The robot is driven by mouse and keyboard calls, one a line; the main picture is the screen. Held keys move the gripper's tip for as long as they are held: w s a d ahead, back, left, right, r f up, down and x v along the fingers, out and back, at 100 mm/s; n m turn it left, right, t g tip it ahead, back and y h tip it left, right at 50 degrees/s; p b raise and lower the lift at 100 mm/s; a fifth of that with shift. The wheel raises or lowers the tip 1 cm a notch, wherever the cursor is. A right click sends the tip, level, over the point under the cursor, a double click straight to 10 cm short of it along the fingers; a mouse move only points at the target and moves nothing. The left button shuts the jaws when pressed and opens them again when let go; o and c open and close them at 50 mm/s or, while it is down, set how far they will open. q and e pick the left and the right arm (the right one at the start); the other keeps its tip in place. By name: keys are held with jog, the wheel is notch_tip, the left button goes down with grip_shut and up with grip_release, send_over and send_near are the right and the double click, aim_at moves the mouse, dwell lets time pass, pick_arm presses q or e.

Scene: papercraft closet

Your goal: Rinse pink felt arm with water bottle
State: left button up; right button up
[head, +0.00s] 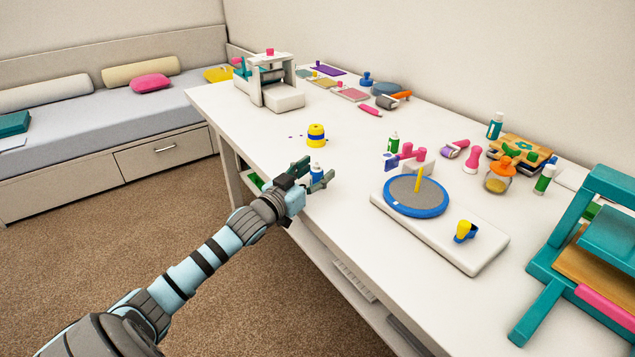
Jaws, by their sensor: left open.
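A small white bottle with a blue cap (316,169), which looks like the water bottle, stands upright near the table's front edge. My left gripper (319,178) is open, its dark green fingers on either side of the bottle. I cannot tell whether they touch it. A pink arm-like piece (415,153) sits on a white block behind the round turntable, with a purple part at its left end. It looks like the pink felt arm, though it is small in view. My right gripper is not in view.
A grey turntable with a blue rim (415,198) and a yellow stick sits on a white base (465,250). A teal press frame (545,300) fills the right. Several bottles and tools line the wall.

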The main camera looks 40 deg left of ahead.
pick_arm(q)
jog(key=shift+w+f, duration=0.1)
jog(key=shift+w, duration=0.3)
jog(key=shift+c, duration=0.2)
jog(key=c, duration=1.1)
jog(key=shift+o, duration=0.2)
